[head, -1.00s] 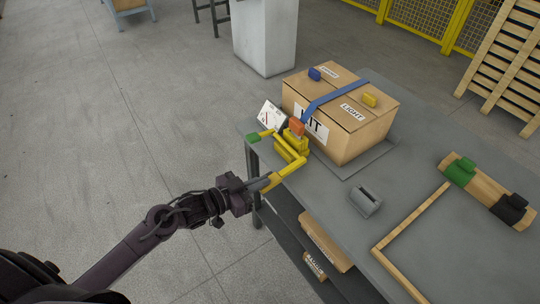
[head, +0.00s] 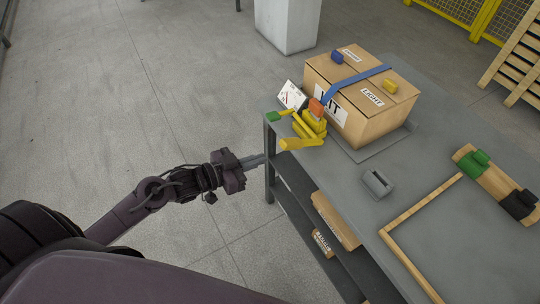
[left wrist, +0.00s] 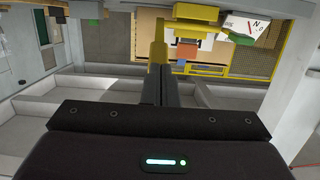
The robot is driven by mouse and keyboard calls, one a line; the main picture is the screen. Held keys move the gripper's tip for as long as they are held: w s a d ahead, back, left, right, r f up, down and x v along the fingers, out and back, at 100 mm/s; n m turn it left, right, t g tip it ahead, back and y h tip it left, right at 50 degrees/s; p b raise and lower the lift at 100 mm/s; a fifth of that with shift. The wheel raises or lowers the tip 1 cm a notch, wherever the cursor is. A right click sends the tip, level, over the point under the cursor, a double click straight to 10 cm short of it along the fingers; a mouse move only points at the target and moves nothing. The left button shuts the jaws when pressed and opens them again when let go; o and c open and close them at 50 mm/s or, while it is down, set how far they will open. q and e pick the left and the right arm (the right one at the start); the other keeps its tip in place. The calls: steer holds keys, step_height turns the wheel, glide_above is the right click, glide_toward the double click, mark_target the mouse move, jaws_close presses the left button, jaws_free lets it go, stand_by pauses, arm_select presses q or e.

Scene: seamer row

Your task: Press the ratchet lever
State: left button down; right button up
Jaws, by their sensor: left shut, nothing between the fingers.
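The yellow ratchet (head: 311,125) stands at the table's near left corner, beside the cardboard box, with an orange block (head: 316,107) on it. A yellow bar (head: 303,143) points left from its lower part, and a green tip (head: 273,117) ends another bar. I cannot tell surely which bar is the lever. My left gripper (head: 262,160) is shut and empty, left of the table edge and a little below the lower bar, apart from it in the head view. In the left wrist view its shut fingers (left wrist: 159,75) show near a yellow bar end (left wrist: 155,50). My right gripper is not in view.
The cardboard box (head: 350,121) with a blue strap (head: 345,90) sits behind the ratchet. A grey block (head: 377,183) and a wooden frame (head: 412,211) lie to the right. Floor left of the table is clear.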

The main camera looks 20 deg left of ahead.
arm_select(q)
steer(key=v, duration=0.4)
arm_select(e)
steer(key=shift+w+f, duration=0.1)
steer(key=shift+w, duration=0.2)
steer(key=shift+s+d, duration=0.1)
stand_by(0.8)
